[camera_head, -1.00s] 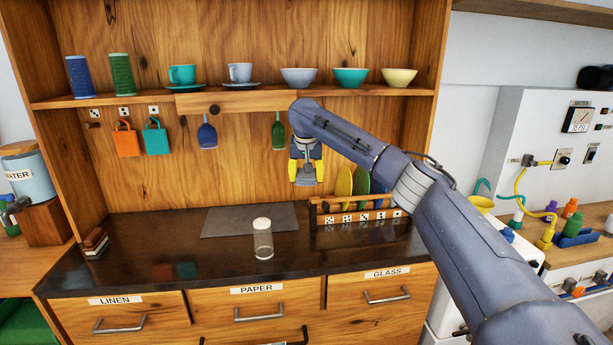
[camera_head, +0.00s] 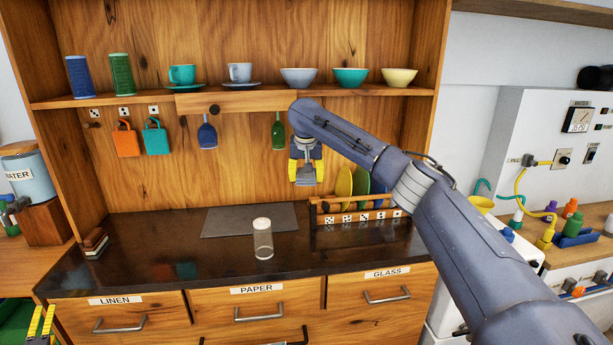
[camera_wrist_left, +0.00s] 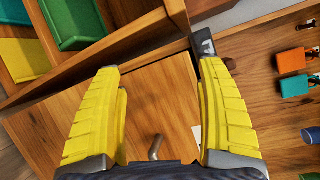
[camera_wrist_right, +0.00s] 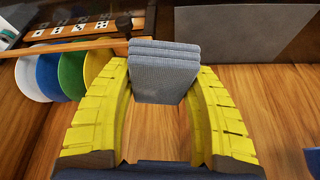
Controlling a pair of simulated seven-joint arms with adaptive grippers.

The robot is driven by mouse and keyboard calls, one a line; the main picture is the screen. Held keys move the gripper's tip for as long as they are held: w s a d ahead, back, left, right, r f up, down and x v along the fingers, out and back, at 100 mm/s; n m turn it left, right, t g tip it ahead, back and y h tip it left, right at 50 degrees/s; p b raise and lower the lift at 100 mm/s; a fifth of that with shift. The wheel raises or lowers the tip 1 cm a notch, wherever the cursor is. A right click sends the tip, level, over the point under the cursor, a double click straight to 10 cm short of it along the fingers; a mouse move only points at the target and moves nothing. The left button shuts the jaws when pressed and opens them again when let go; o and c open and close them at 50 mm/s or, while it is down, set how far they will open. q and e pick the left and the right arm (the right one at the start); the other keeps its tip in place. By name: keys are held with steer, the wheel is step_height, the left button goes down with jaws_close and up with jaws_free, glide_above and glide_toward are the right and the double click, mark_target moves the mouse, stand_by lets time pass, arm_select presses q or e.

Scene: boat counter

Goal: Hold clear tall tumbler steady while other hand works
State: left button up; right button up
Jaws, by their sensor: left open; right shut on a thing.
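The clear tall tumbler (camera_head: 263,243) stands upright on the dark counter, in front of the grey mat, with a white top. I cannot make it out in either wrist view. My left gripper (camera_head: 43,318) is at the lower left corner of the head view, well apart from the tumbler. In the left wrist view its yellow fingers (camera_wrist_left: 158,62) are spread and empty. My right gripper (camera_head: 306,168) is raised above the counter, behind and right of the tumbler. It is shut on a grey folded cloth (camera_wrist_right: 165,72), seen between its fingers in the right wrist view.
The dark counter (camera_head: 170,265) is mostly clear around the tumbler. A grey mat (camera_head: 235,222) lies behind it. A plate rack (camera_head: 350,207) with coloured plates stands to the right. Cups and bowls fill the shelf above.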

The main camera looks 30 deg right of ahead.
arm_select(q)
steer(key=w+d+r+m+t+h, duration=0.1)
steer(key=w+r+m+t, duration=0.15)
steer(key=r, duration=0.75)
steer(key=w+d+r+m+t+h, duration=0.1)
steer(key=w+r+m, duration=0.2)
steer(key=r, duration=0.8)
steer(key=w+d+r+m+h, duration=0.1)
steer(key=d+r+m+h, duration=0.45)
steer(key=d+r, duration=0.4)
steer(key=d+f+m+g+h, duration=0.1)
steer(key=d+m+h, duration=0.15)
steer(key=d, duration=0.35)
steer(key=d+f+m+h, duration=0.1)
steer(key=d+m, duration=0.2)
steer(key=d, duration=0.3)
steer(key=m+g+h, duration=0.3)
steer(key=m+g, duration=0.8)
steer(key=g, duration=0.1)
glide_toward(257, 248)
steer(key=shift+w+d+f, duration=0.2)
steer(key=shift+w+d, duration=0.45)
steer(key=shift+w, duration=0.2)
steer(key=shift+s+d+f, duration=0.1)
steer(key=shift+d+f, duration=0.15)
steer(key=shift+d, duration=0.15)
steer(key=shift+d+f, duration=0.15)
steer(key=shift+d, duration=0.15)
steer(key=shift+x, duration=4.55)
